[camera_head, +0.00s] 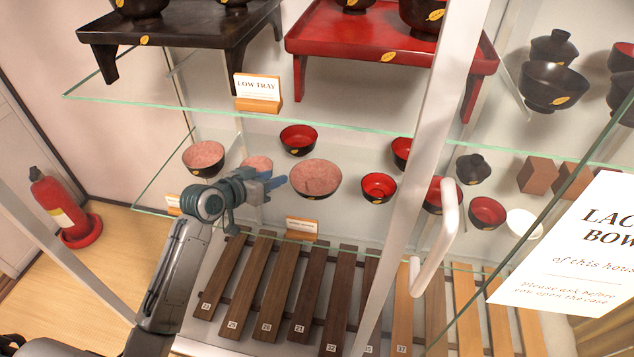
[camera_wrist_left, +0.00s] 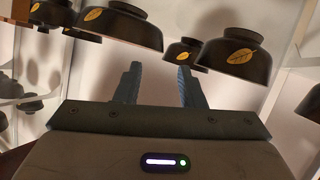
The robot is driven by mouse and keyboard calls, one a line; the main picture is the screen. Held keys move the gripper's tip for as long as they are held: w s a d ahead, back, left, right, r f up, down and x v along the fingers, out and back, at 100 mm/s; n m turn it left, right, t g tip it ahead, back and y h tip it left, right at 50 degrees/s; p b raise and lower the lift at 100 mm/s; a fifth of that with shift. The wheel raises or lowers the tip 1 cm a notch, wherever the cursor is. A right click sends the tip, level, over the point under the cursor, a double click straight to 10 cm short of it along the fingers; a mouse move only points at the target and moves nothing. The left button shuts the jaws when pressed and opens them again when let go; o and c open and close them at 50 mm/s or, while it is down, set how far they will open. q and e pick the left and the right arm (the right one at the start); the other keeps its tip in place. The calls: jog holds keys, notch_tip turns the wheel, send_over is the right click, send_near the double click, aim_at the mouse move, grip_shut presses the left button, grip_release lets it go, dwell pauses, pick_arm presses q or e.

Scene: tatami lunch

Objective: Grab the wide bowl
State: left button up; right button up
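The wide bowl (camera_head: 316,178), dark outside with a speckled pink inside and a gold leaf mark, stands upright on the glass shelf in the middle of the head view. My left gripper (camera_head: 277,181) reaches over the shelf from the left, its fingers just left of this bowl. Another pink-lined bowl (camera_head: 257,163) is partly hidden behind the gripper. In the left wrist view my left gripper (camera_wrist_left: 158,76) is open with nothing between its fingers. Dark bowls with leaf marks show beyond it; I cannot tell which is the wide one. My right gripper is not in view.
More bowls stand close by: a pink-lined one (camera_head: 203,158) at left and red-lined ones (camera_head: 298,139) (camera_head: 379,187) behind and right. A door frame post (camera_head: 412,165) and white handle (camera_head: 437,240) stand at right. An upper glass shelf (camera_head: 330,124) lies above.

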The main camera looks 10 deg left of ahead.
pick_arm(q)
jog(key=x, duration=0.6)
jog(key=shift+d, duration=0.2)
grip_shut()
